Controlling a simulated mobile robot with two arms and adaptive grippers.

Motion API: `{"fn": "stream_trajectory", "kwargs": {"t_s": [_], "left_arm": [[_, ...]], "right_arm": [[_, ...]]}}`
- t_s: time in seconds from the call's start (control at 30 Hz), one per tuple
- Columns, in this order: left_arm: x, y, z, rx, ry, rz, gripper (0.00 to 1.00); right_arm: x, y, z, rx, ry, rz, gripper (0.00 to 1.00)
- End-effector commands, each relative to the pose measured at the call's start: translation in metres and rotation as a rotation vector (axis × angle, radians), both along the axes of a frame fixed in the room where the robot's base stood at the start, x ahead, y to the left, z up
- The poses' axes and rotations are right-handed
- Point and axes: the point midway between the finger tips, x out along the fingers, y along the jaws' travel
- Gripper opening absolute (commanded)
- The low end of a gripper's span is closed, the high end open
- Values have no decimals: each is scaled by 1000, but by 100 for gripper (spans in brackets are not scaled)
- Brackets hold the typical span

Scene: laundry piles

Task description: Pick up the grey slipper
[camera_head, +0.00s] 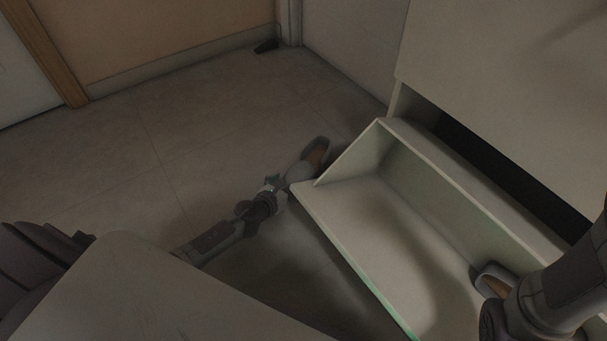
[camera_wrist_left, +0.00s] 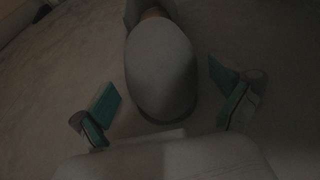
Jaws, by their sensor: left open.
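The grey slipper (camera_head: 310,160) lies on the floor beside the near left corner of the open drawer, its brownish inside showing. It also shows in the left wrist view (camera_wrist_left: 162,65), with its rounded grey end towards me. My left gripper (camera_head: 280,185) is at the near end of this slipper. In the left wrist view the open left gripper (camera_wrist_left: 165,88) has one teal-padded finger on each side of the slipper, with gaps between. My right arm comes in at the lower right; its gripper is not visible.
A pale open drawer (camera_head: 340,238) juts out from a white cabinet (camera_head: 510,90). Another grey slipper (camera_head: 491,282) lies in the drawer by my right arm. A small dark object (camera_head: 266,46) lies by the far corner. The floor at left is clear.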

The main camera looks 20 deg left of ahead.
Motion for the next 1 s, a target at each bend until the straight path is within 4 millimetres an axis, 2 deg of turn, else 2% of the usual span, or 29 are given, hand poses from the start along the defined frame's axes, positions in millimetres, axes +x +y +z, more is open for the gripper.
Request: {"fn": "stream_trajectory", "kwargs": {"t_s": [0.03, 0.17, 0.43, 0.73, 0.77, 1.0], "left_arm": [[8, -1, -6, 0, -1, 0, 100], [19, -2, -10, 1, 0, 0, 100], [21, -3, -9, 0, 0, 0, 98], [21, -3, -9, 0, 0, 0, 48], [21, -3, -9, 0, -1, 0, 46], [21, -3, -8, 0, -1, 0, 45]], "right_arm": [[0, 0, -8, 0, 0, 0, 39], [0, 0, -12, 0, 0, 0, 39], [0, 0, -11, 0, 0, 0, 39], [0, 0, -11, 0, 1, 0, 39], [0, 0, -11, 0, 1, 0, 39], [1, 0, -10, 0, 1, 0, 39]]}}
